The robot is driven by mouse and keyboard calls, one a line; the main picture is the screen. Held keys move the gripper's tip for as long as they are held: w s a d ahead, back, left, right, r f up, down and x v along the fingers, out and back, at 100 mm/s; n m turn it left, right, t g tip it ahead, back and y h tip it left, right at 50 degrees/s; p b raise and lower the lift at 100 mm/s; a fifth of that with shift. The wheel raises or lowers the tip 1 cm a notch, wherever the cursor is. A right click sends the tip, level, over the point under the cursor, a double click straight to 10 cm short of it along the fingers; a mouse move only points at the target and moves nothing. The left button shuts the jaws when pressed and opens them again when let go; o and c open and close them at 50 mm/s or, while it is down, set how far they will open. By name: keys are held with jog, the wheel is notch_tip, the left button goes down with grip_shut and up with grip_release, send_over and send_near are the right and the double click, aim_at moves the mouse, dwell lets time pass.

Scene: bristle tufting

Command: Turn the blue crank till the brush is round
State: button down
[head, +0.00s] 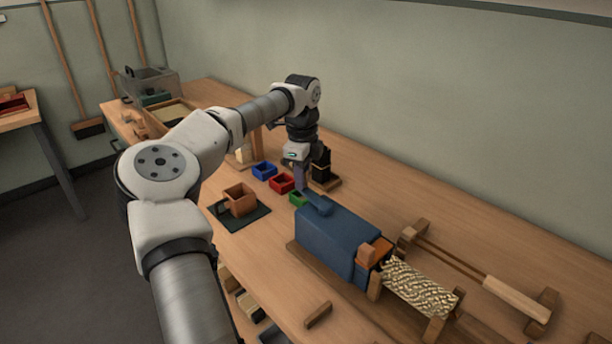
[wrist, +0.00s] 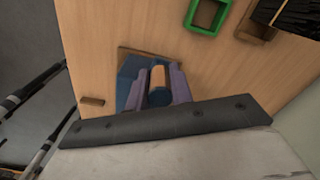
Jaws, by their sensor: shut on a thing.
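The blue crank (head: 318,204) sticks out of the left end of a blue box-shaped machine (head: 338,238). My gripper (head: 300,186) comes down from above at the crank. In the wrist view the purple fingers of my gripper (wrist: 160,88) are shut around the crank's wooden handle (wrist: 158,76), with blue parts beside them. The brush (head: 420,288) is a pale, bumpy, twisted-looking bristle roll held at the right end of the machine, between wooden supports. Its far side is hidden.
Small blue (head: 264,170), red (head: 281,183) and green (head: 298,199) trays stand near the crank. A wooden-handled tool (head: 515,299) lies on supports at the right. The bench behind the machine is mostly clear.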

jog(key=shift+s+a, duration=0.25)
jog(key=shift+s, duration=0.05)
jog(key=shift+s+f, duration=0.1)
dwell(0.3)
jog(key=c, duration=1.2)
grip_release()
jog(key=shift+c, duration=0.2)
notch_tip(320, 180, up, 14)
jog(key=shift+b, duration=0.4)
